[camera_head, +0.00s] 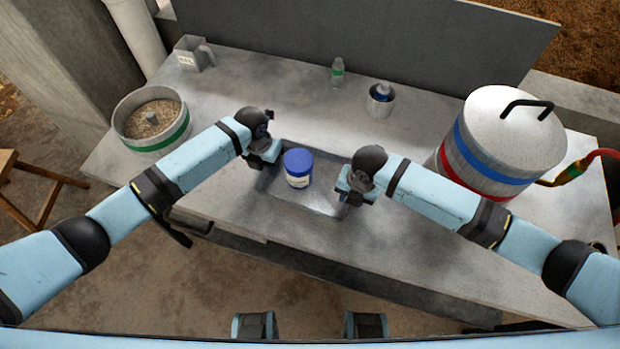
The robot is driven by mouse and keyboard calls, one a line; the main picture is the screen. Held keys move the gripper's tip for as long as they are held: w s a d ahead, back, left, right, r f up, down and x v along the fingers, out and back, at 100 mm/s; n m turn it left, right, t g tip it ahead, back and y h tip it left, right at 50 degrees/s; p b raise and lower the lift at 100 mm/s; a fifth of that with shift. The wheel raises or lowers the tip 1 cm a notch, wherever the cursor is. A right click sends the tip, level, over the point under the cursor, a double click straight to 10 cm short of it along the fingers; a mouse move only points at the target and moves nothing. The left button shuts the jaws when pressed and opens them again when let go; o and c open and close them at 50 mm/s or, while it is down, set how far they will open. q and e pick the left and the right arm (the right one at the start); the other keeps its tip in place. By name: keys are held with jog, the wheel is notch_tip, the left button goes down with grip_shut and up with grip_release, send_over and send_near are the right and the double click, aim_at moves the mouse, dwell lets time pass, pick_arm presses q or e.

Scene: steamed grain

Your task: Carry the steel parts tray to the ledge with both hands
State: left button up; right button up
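The steel parts tray (322,204) is a shallow grey tray on the grey worktop. A jar with a blue lid and a white label (297,168) stands upright in it. My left gripper (264,163) is at the tray's left end, and my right gripper (350,196) is at its right end. Both grippers are seen from above and behind, and their fingertips are hidden or too small to make out. I cannot tell whether either one grips the rim. I cannot make out which surface is the ledge.
A pan of grain with a green band (165,143) stands at the left.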

pick_arm(q)
grip_shut()
pick_arm(e)
grip_shut()
pick_arm(q)
jog(key=shift+w+r, duration=0.1)
pick_arm(e)
jog(key=shift+r, duration=0.1)
dwell(0.9)
